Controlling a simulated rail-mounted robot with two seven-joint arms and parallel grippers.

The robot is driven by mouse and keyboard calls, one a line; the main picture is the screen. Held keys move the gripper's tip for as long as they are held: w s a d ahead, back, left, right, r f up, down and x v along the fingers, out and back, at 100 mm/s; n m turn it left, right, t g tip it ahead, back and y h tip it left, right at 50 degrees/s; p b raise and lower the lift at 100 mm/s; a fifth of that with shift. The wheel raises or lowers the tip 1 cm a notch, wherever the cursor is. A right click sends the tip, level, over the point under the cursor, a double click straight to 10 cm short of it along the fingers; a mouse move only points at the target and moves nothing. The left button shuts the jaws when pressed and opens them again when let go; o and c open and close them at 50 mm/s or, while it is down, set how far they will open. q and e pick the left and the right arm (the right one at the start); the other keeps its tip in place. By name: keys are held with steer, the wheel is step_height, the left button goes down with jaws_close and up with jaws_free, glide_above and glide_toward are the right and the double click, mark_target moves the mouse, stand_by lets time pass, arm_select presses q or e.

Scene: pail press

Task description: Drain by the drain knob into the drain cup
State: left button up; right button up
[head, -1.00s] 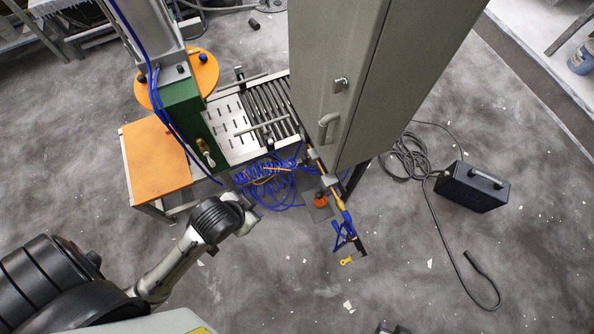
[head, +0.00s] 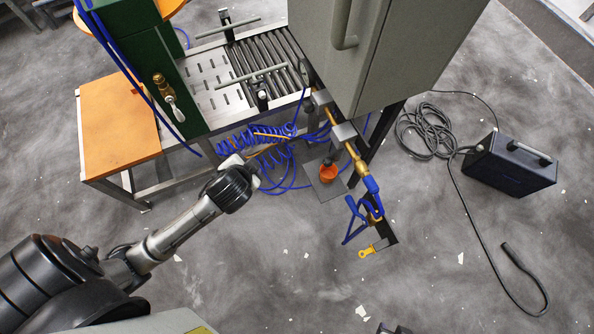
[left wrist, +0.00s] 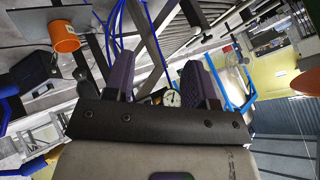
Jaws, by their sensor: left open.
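The drain cup (head: 328,174) is a small orange cup standing on a grey plate (head: 325,186) beneath the brass air line (head: 347,148). It also shows in the left wrist view (left wrist: 63,37), at upper left. A dark unit hangs down just above the cup; I cannot make out the drain knob on it. My left gripper (head: 252,172) is left of the cup and apart from it, its fingers mostly hidden behind my wrist. In the left wrist view its two purple-padded fingers (left wrist: 158,78) stand apart, with nothing held between them. A round white gauge (left wrist: 172,98) shows beyond them.
Coiled blue hoses (head: 262,145) hang close beyond my left gripper. The grey cabinet (head: 400,50) overhangs behind the air line. A yellow-handled valve (head: 370,250) sits at its near end. A black box (head: 510,165) with cable stands at right. The floor in front is open.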

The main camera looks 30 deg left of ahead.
arm_select(q)
steer(key=w+a+f+m+t+y+b, duration=0.25)
steer(key=w+a+f+b, duration=0.2)
steer(key=f+b, duration=0.35)
steer(key=n+t+h+b, duration=0.2)
steer(key=n+t+h, duration=0.4)
steer(key=n+h, duration=1.85)
glide_toward(324, 163)
step_height(324, 163, up, 5)
steer(key=s+d+n+y, duration=0.1)
steer(key=s+n+y, duration=0.1)
steer(key=n+y, duration=0.65)
steer(key=shift+m+g+h, duration=0.25)
steer(key=shift+m+g, duration=0.2)
steer(key=shift+m, duration=0.4)
steer(key=p+x, duration=0.1)
steer(key=x, duration=0.8)
steer(key=shift+s+d, duration=0.1)
steer(key=shift+d, duration=0.1)
steer(key=shift+w+d+f, duration=0.15)
steer(key=shift+w, duration=0.1)
steer(key=shift+c, duration=0.3)
steer(key=c, duration=0.4)
steer(key=shift+s, duration=0.1)
steer(key=shift+c, duration=0.4)
arm_select(e)
step_height(324, 163, down, 12)
steer(key=shift+a+r, duration=0.15)
steer(key=shift+r, duration=0.1)
